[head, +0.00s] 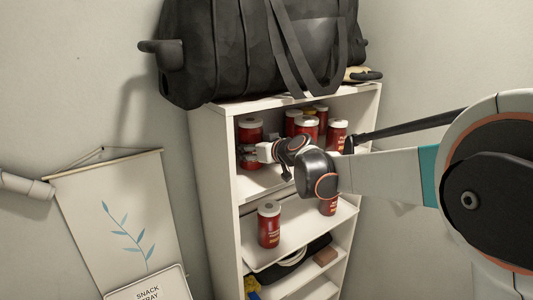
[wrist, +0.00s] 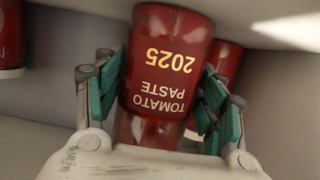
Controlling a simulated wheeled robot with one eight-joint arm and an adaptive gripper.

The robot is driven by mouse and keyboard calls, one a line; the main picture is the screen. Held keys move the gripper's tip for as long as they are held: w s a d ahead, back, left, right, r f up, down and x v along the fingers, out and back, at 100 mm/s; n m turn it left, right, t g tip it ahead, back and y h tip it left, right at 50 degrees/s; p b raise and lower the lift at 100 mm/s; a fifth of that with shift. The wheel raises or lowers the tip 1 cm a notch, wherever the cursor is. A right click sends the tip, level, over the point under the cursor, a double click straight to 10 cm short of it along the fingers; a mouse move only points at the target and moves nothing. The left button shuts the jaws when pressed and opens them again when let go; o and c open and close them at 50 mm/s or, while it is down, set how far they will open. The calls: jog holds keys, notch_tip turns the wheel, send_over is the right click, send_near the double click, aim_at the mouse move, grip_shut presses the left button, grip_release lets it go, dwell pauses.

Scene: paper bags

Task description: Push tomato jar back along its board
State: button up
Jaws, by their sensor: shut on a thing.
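A red tomato paste jar (head: 250,128) with a pale lid stands at the left of the top compartment of the white shelf unit (head: 216,165). My gripper (head: 249,154) reaches into that compartment from the right and is shut on this jar. In the wrist view the jar (wrist: 168,60) fills the middle, its label upside down, reading "TOMATO PASTE" and "2025". The teal finger pads of my gripper (wrist: 162,88) lie on both sides of it. The jar's lower part is partly hidden by my gripper in the head view.
Several other red jars (head: 306,127) stand to the right in the same compartment. Another jar (head: 269,224) stands on the board below. A black bag (head: 255,50) rests on top of the unit. A hanging cloth (head: 120,220) with a leaf print is at left.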

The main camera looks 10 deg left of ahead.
jog(key=shift+w+a, duration=0.85)
jog(key=shift+a, duration=0.1)
dwell(0.3)
jog(key=o, duration=0.6)
jog(key=shift+c, duration=0.2)
jog(key=shift+o, duration=0.6)
jog(key=o, duration=0.6)
jog(key=shift+c, duration=0.2)
